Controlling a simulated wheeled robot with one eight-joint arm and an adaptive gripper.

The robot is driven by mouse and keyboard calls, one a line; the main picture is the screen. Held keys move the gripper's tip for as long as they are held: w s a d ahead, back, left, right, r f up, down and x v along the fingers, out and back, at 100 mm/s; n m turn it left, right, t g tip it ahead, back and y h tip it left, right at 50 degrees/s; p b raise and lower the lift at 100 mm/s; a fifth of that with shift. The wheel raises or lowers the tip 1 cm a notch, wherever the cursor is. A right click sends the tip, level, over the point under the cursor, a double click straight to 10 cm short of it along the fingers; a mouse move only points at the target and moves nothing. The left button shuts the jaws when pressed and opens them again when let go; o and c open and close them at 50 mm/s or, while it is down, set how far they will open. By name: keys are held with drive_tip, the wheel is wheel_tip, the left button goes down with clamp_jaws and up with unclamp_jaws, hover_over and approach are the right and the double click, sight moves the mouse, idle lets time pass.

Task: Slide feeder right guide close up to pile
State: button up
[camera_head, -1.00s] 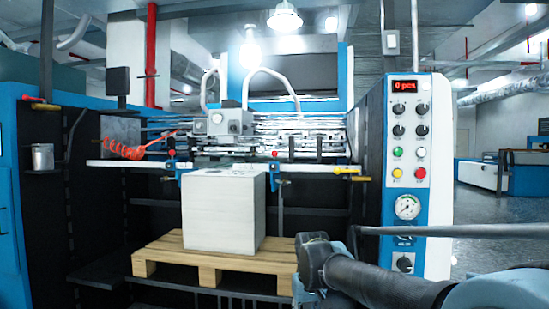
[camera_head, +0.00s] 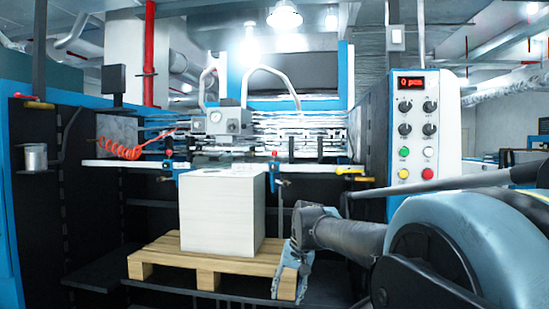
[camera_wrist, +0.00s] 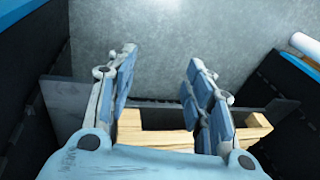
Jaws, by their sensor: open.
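The pile (camera_head: 215,215) is a tall white block of sheets on a wooden pallet. The feeder right guide (camera_head: 272,182) is a blue clamp with a red knob on the white cross bar, beside the pile's upper right edge. I cannot tell whether it touches the pile. The matching left guide (camera_head: 168,168) hangs at the pile's upper left. My gripper (camera_head: 283,287) is low by the pallet's right end, well below the right guide, pointing down. In the wrist view my gripper (camera_wrist: 162,62) is open, with nothing between the fingers. Neither guide shows there.
The pallet (camera_head: 160,262) lies under the pile; its wood also shows below the fingers in the wrist view (camera_wrist: 158,143). The white bar (camera_head: 320,170) spans the feeder. The control panel (camera_head: 417,135) stands at the right. Dark free space lies right of the pile.

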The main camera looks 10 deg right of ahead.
drive_tip(key=w+a+r+m+t+y, duration=0.1)
drive_tip(key=w+r+m+y, duration=0.15)
drive_tip(key=w+r, duration=0.45)
drive_tip(key=w+a+r+m+y, duration=0.2)
drive_tip(key=w+r+m, duration=0.2)
drive_tip(key=w+r, duration=0.25)
drive_tip(key=m+t+y, duration=0.6)
drive_tip(key=m+y, duration=0.3)
drive_tip(key=m, duration=0.3)
approach(275, 153)
drive_tip(key=x, duration=0.3)
drive_tip(key=w+x, duration=0.1)
drive_tip(key=x, duration=0.6)
drive_tip(key=shift+w+f, duration=0.1)
drive_tip(key=shift+w, duration=0.25)
drive_tip(key=shift+c, duration=0.2)
drive_tip(key=shift+d, duration=0.1)
clamp_jaws()
